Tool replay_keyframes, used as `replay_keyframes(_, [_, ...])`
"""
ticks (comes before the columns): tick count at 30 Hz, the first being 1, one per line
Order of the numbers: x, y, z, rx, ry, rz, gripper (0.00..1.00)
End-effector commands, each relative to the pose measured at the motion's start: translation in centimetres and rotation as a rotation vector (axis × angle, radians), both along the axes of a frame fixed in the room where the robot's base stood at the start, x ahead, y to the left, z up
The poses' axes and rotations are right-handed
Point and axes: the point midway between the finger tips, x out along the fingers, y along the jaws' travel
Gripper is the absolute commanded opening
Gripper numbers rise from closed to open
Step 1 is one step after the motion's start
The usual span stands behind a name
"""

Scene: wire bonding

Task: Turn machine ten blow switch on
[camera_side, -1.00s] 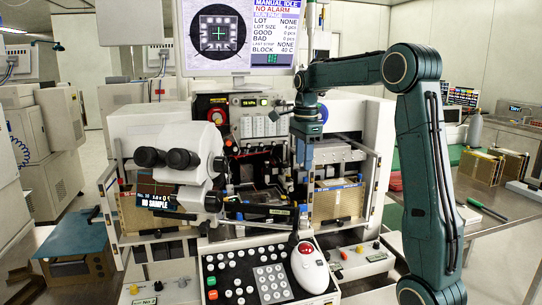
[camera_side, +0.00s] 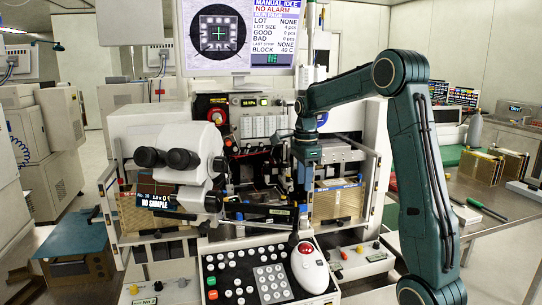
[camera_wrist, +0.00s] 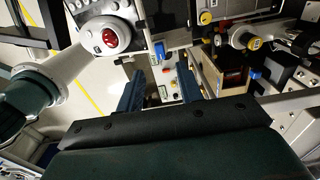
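My gripper (camera_side: 305,185) hangs pointing down in front of the right half of the wire bonder (camera_side: 150,125), above the trackball panel. In the wrist view my gripper (camera_wrist: 160,68) shows two dark blue fingers set wide apart with nothing between them. A low front panel (camera_side: 362,262) with small knobs and switches sits at the lower right of the bonder, below and right of my gripper. In the wrist view a panel with small coloured buttons (camera_wrist: 168,82) shows between the fingers. I cannot tell which control is the blow switch, or its position.
A keypad panel (camera_side: 240,277) and a white trackball with a red ball (camera_side: 310,268) stand at the bonder's front. A microscope (camera_side: 190,165) juts out left of my gripper. A monitor (camera_side: 240,35) is above. A metal bench (camera_side: 505,205) is at right.

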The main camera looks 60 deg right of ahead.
Motion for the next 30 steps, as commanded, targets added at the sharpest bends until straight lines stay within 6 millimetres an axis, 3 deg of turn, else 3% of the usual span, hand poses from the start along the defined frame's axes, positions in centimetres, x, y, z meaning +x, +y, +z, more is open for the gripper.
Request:
replay_keyframes(9, [0.0, 0.0, -4.9, 0.002, 0.002, 0.000, 0.36])
replay_keyframes(15, [0.0, 0.0, -6.8, 0.001, 0.001, 0.000, 0.36])
replay_keyframes(28, [0.0, 0.0, -7.6, 0.000, 0.000, 0.000, 0.36])
replay_keyframes(30, [0.0, 0.0, -7.5, 0.000, 0.000, 0.000, 0.27])
